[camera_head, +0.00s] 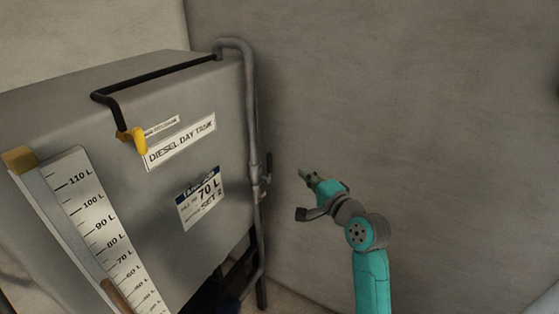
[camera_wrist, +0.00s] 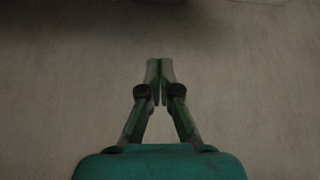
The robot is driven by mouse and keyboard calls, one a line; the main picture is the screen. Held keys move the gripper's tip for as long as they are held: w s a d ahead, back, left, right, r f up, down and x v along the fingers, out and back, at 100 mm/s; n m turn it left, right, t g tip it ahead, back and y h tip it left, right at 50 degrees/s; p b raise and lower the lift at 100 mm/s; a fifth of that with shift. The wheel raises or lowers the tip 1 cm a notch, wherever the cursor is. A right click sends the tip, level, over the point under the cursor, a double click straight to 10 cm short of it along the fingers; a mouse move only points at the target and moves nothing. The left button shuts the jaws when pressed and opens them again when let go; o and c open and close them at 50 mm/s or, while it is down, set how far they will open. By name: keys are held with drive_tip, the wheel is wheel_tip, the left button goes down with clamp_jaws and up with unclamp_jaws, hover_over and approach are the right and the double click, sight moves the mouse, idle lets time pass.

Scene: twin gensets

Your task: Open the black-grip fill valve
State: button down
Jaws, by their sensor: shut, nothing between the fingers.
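A grey pipe (camera_head: 250,110) runs down the right side of the diesel day tank (camera_head: 225,120). A small valve with a dark upright grip (camera_head: 268,166) sits on this pipe, about halfway down. My gripper (camera_head: 303,172) is to the right of the valve, apart from it, with its tips pointing up and left in the head view. In the wrist view my gripper (camera_wrist: 160,65) has its fingertips together with nothing between them. Only bare wall shows behind them there, and the valve is not in that view.
A yellow-handled valve (camera_head: 133,138) hangs from a black pipe on the tank front. A level scale (camera_head: 95,215) runs down the tank's left. A plain grey wall (camera_head: 420,100) stands behind my arm. The space right of the pipe looks clear.

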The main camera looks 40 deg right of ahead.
sight(269, 168)
drive_tip(key=w+d+m, duration=0.1)
drive_tip(key=w+d, duration=0.1)
drive_tip(key=w, duration=0.8)
drive_tip(key=shift+s+a, duration=0.2)
drive_tip(key=shift+a, duration=0.8)
drive_tip(key=shift+s+a, duration=0.15)
drive_tip(key=shift+a, duration=0.8)
drive_tip(key=shift+s+a+n, duration=0.1)
drive_tip(key=shift+a+n, duration=0.2)
drive_tip(key=shift+a, duration=0.25)
drive_tip(key=shift+d, duration=0.1)
